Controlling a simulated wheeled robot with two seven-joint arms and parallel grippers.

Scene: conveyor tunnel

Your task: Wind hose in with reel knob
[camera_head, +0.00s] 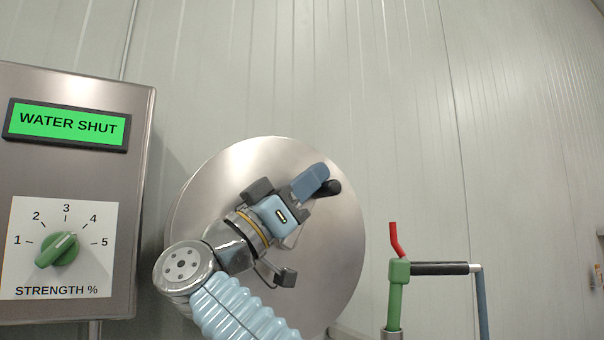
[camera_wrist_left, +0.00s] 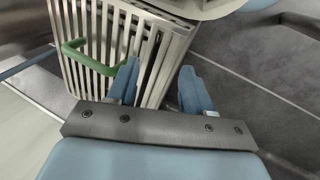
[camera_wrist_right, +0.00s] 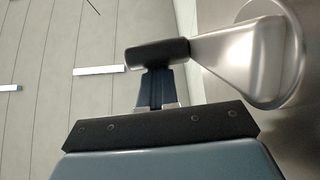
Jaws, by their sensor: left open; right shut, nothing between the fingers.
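The round steel reel disc (camera_head: 345,235) stands in front of the wall in the head view, partly covered by my right arm. The black reel knob (camera_head: 333,187) shows at its upper right. My right gripper (camera_head: 312,180) is shut and empty, with its fingertips at the knob. In the right wrist view the knob (camera_wrist_right: 157,52) sits on a metal crank arm (camera_wrist_right: 232,46), just beyond the shut fingertips; I cannot tell whether they touch. My left gripper (camera_wrist_left: 158,88) is open and empty in its wrist view. No hose is clearly identifiable.
A steel control box (camera_head: 140,190) stands left, with a green "WATER SHUT" display (camera_head: 68,123) and a green strength dial (camera_head: 57,249). A green post with red and black parts (camera_head: 397,290) stands right. The left wrist view shows a slatted metal grate (camera_wrist_left: 105,50) and green handle (camera_wrist_left: 72,50).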

